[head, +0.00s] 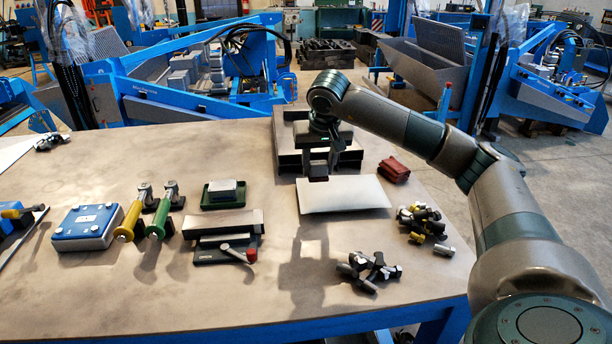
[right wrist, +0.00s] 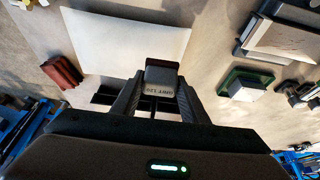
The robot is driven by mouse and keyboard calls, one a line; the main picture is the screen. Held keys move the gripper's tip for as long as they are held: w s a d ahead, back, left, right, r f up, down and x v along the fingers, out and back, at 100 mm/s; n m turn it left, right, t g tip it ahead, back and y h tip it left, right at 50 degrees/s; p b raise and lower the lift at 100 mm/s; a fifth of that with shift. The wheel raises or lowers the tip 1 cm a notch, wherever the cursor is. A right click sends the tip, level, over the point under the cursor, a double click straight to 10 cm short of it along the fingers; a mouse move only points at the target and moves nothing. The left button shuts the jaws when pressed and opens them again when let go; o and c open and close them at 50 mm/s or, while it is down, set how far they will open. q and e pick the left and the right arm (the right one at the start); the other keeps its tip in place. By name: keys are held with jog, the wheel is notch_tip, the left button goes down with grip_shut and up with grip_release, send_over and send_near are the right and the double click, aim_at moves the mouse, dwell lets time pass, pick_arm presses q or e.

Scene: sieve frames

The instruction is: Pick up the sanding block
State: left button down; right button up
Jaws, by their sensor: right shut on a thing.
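The sanding block (right wrist: 160,76) is a small dark grey block marked "GRIT 120". In the right wrist view it sits between the two fingers of my right gripper (right wrist: 156,98), which is shut on it. In the head view the right gripper (head: 319,170) points down with the block (head: 318,179) at its tips, over the back edge of a pale sheet (head: 343,196). The block looks held above the table, though the exact gap is hard to tell. My left gripper is not in view.
A dark stepped rack (head: 287,140) stands behind the gripper. A red-brown folded cloth (head: 394,170) lies right of the sheet. A green tray (head: 206,203) with a grey block, a vise (head: 226,240) and loose bolts (head: 368,270) are nearer. The front middle of the table is clear.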

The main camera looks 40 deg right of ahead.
jog(key=shift+s+d+r, duration=0.1)
jog(key=shift+d+r, duration=0.05)
dwell(0.3)
jog(key=o, duration=0.5)
jog(key=shift+c, duration=0.2)
jog(key=c, duration=0.3)
jog(key=shift+c, duration=0.2)
